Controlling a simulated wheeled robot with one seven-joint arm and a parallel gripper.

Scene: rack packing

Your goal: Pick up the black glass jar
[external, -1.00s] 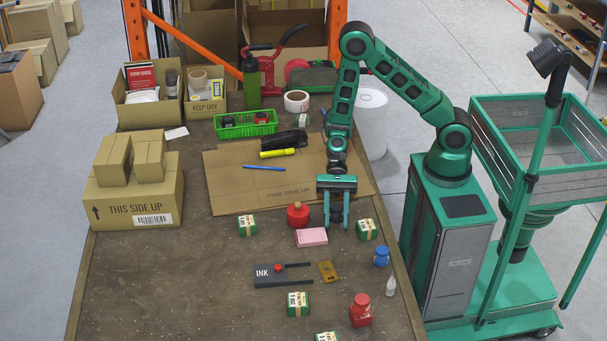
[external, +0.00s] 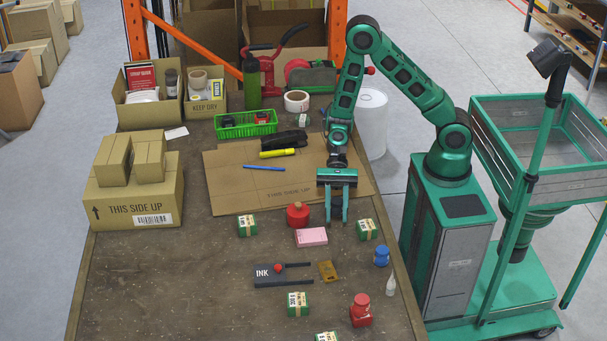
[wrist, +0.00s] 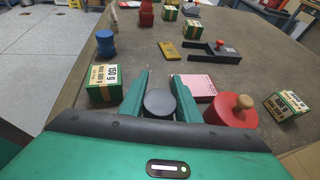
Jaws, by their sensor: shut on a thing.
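The black glass jar (wrist: 160,102) shows in the wrist view as a round dark top between my two fingers. My gripper (wrist: 161,78) is shut on it, one finger on each side. In the external view my gripper (external: 338,221) points down over the table at the front right corner of the cardboard sheet.
A red round container with a knob (external: 298,215) and a pink box (external: 311,237) lie close to the left of my gripper. A green-and-white box (external: 367,229) stands close on its right. A blue jar (external: 381,256) and black INK tray (external: 270,275) are nearer the front.

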